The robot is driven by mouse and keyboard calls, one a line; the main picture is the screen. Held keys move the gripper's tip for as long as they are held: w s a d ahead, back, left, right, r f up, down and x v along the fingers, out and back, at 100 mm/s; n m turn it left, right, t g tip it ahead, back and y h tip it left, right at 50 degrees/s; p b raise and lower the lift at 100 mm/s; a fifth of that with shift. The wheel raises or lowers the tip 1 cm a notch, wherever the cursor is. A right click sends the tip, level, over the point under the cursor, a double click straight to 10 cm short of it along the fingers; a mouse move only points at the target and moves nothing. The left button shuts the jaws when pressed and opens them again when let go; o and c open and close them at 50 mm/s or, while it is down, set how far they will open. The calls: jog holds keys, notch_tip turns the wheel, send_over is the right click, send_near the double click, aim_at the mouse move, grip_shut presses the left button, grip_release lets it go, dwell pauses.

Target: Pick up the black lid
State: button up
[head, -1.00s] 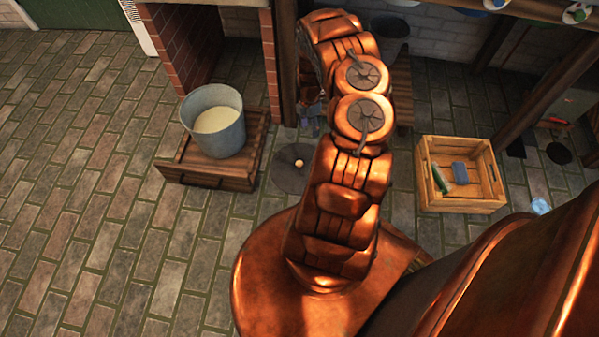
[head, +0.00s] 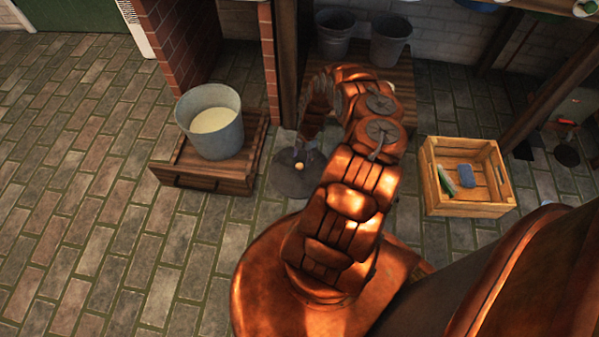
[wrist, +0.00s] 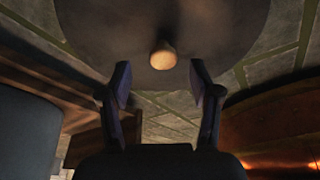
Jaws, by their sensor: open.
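The black lid (head: 291,182) is a dark round disc with a small pale knob (head: 299,166). It lies on the brick floor to the right of the low wooden platform. In the wrist view the lid (wrist: 215,30) fills the top, and its knob (wrist: 162,56) is near the middle, just beyond the fingertips. My gripper (wrist: 160,80) is open and empty, its two fingers spread to either side below the knob, apart from it. In the head view my gripper (head: 306,150) is over the lid's far side, small and partly hidden.
A metal bucket with pale contents (head: 228,140) stands on the wooden platform (head: 190,170) left of the lid. A brick pillar (head: 185,45) rises behind. A wooden crate (head: 465,207) holding a green item and a blue item stands at the right. The left floor is clear.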

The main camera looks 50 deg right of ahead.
aim_at(300, 165)
jog(key=b+x, duration=0.1)
jog(key=x, duration=0.1)
jog(key=b+x, duration=0.1)
jog(key=x, duration=0.1)
jog(key=shift+s+a+f, duration=0.2)
jog(key=shift+a+f, duration=0.05)
jog(key=shift+a, duration=0.1)
grip_shut()
